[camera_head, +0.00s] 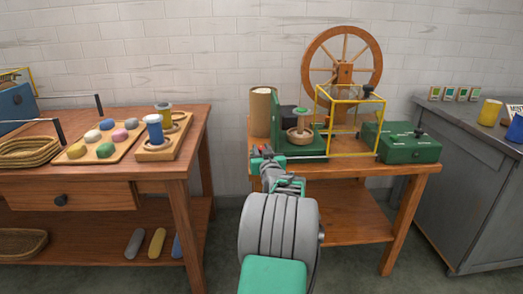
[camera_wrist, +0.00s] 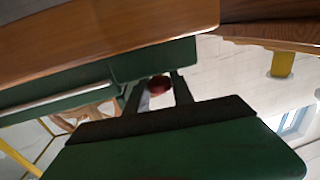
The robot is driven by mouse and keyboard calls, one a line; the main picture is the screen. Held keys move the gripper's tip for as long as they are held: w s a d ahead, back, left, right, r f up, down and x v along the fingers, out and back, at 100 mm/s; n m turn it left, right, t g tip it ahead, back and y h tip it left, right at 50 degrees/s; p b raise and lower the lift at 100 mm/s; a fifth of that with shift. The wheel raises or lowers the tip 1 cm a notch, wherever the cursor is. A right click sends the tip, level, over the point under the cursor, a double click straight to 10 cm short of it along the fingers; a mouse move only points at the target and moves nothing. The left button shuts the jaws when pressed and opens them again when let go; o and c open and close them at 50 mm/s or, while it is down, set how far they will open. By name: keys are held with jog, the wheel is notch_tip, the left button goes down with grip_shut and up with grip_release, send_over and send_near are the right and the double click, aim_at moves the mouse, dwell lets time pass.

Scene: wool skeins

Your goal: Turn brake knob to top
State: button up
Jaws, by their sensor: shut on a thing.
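The brake knob is a small red knob (camera_wrist: 158,84), seen in the wrist view between my two dark fingertips. In the head view a bit of red shows at the left front of the green machine base (camera_head: 303,151), beside my gripper (camera_head: 262,154). My gripper (camera_wrist: 158,92) is shut on the red knob, one finger on each side. The fingers and the low angle hide which way the knob is turned.
A yellow frame (camera_head: 317,105) stands on the table, with a green box (camera_head: 410,151) to its right. A brown cylinder (camera_head: 260,112) stands behind my gripper. A wooden table with several wool skeins is at left, a grey cabinet (camera_head: 470,190) at right. Floor shows between the tables.

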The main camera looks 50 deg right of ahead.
grip_shut()
jog(key=shift+w+m+g+h, duration=0.1)
jog(key=shift+m+g+h, duration=0.2)
jog(key=shift+h, duration=0.1)
jog(key=shift+w+a+m+g+h+p, duration=0.15)
jog(key=shift+m+g+h+p, duration=0.15)
jog(key=shift+m+g+h, duration=0.7)
jog(key=m+g+h+b, duration=0.1)
jog(key=m+g+b, duration=0.1)
jog(key=g, duration=0.1)
jog(key=shift+f+g+h, duration=0.3)
jog(key=shift+f+h, duration=0.05)
jog(key=shift+h, duration=0.05)
jog(key=m+g+h+b, duration=0.1)
jog(key=m+g+b, duration=0.1)
jog(key=shift+g+b, duration=0.3)
jog(key=shift+g, duration=0.1)
jog(key=m+g, duration=0.2)
jog(key=g, duration=0.2)
jog(key=shift+r+m+h, duration=0.25)
jog(key=shift+m+h, duration=0.05)
jog(key=shift+m, duration=0.1)
jog(key=shift+r+m+g+p, duration=0.1)
jog(key=shift+m+g+p, duration=0.6)
jog(key=shift+m+g, duration=0.85)
jog(key=shift+s+g, duration=0.25)
jog(key=shift+g, duration=0.4)
